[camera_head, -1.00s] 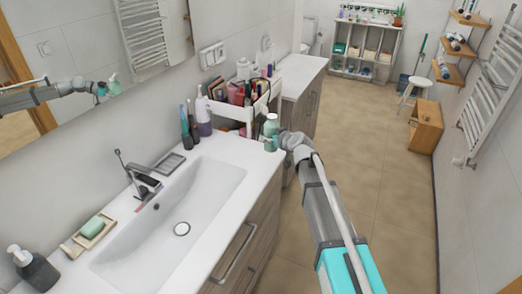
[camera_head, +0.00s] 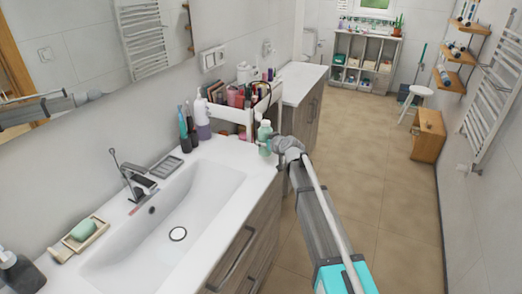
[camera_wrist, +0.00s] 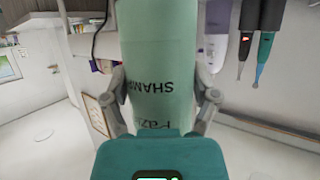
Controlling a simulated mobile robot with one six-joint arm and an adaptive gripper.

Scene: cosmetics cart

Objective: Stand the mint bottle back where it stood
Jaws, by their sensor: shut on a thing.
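The mint bottle (camera_head: 265,134) is at the far right end of the white sink counter (camera_head: 230,150), near its front corner. I cannot tell whether its base touches the counter. My gripper (camera_head: 272,146) reaches it from the right and is shut on it. In the wrist view the mint bottle (camera_wrist: 158,55) fills the middle, with dark lettering on its side. The fingers of my gripper (camera_wrist: 160,103) press on both its sides. The bottle's ends are out of the wrist view.
A white cart (camera_head: 232,113) full of cosmetics stands just behind the bottle. A purple-white bottle (camera_head: 202,115) and toothbrushes (camera_head: 187,125) stand to its left, by the wall. The sink basin (camera_head: 185,215) lies front left.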

